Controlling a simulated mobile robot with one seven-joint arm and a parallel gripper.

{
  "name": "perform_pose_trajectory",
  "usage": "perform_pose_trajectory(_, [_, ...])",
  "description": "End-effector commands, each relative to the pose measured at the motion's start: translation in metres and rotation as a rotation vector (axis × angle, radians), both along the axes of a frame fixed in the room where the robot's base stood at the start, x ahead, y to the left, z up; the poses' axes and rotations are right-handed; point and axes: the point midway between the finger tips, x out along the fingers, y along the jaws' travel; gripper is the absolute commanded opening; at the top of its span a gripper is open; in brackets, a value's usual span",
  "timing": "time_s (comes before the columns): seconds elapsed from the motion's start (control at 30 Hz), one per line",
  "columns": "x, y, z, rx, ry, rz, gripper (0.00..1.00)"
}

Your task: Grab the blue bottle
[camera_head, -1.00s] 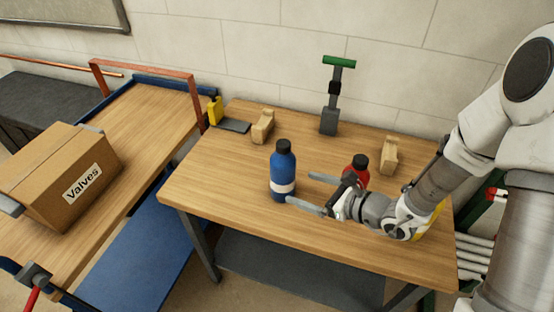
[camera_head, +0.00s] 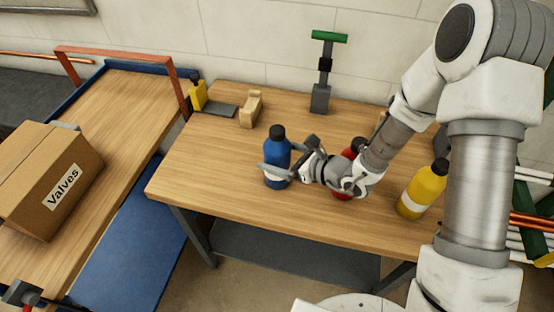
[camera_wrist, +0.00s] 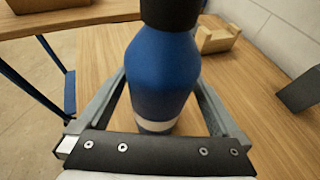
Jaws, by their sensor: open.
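The blue bottle (camera_head: 277,152) has a black cap and a white band, and stands upright on the wooden table (camera_head: 210,190). It fills the middle of the wrist view (camera_wrist: 163,75). My gripper (camera_head: 275,170) is open at the bottle, with one finger in front of it and one reaching toward its far side. In the wrist view, the two fingers lie left and right of the bottle's body. I cannot tell whether either finger touches it.
A red bottle (camera_head: 349,152) stands partly hidden behind my wrist. A yellow bottle (camera_head: 424,188) stands at the table's right. A wooden block (camera_head: 250,109) and a green-handled tool (camera_head: 322,75) are at the back. A Valves box (camera_head: 48,180) sits on the left bench.

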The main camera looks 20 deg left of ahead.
Motion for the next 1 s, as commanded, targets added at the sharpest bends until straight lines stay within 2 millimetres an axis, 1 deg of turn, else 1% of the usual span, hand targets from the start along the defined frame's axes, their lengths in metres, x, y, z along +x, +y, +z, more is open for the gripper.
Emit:
perform_pose_trajectory(0.03, [0.001,0.009,-0.004,0.0,0.001,0.004,1.0])
perform_pose_trajectory(0.1, [0.004,0.018,-0.008,0.0,0.001,0.004,1.0])
perform_pose_trajectory(0.2, [0.007,0.026,-0.011,0.0,0.001,0.003,1.0])
perform_pose_trajectory(0.3, [0.008,0.03,-0.013,0.0,0.001,0.001,1.0])
perform_pose_trajectory(0.47, [0.008,0.029,-0.013,0.0,0.001,0.001,1.0])
perform_pose_trajectory(0.5, [0.008,0.029,-0.013,0.0,0.0,0.001,0.96])
perform_pose_trajectory(0.57, [0.008,0.029,-0.013,0.0,0.001,0.001,0.86])
perform_pose_trajectory(0.7, [0.008,0.029,-0.013,0.0,0.0,0.001,0.6])
perform_pose_trajectory(0.97, [0.008,0.029,-0.013,-0.001,0.001,0.001,0.14])
perform_pose_trajectory(1.0, [0.008,0.029,-0.013,-0.001,0.001,0.001,0.06])
